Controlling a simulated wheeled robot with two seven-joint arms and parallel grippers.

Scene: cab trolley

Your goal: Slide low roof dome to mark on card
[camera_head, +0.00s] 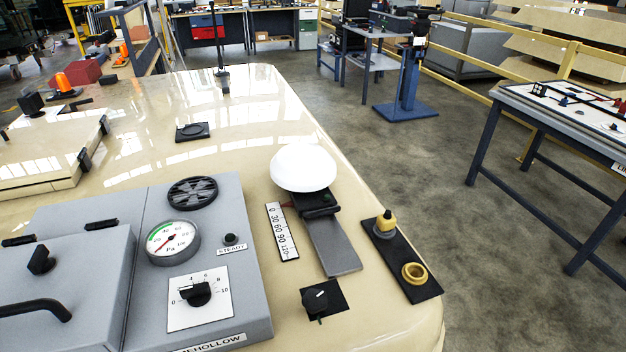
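The white low roof dome (303,168) sits at the far end of a slide on the cream roof panel. It rests on a black carriage (318,200) over a grey slide plate (335,248). A white scale card (283,232) with printed numbers lies along the left side of the slide, its 0 at the far end. A small red pointer (287,204) sticks out from the carriage toward the card's far end. A separate mark on the card is too small to make out. Neither of my grippers is in view.
A black knob (316,300) stands near the slide's near end. A black plate (402,262) with a yellow cap and brass ring lies to its right. A grey console (200,262) with gauge and dial stands left. The cream roof (240,120) is mostly clear beyond.

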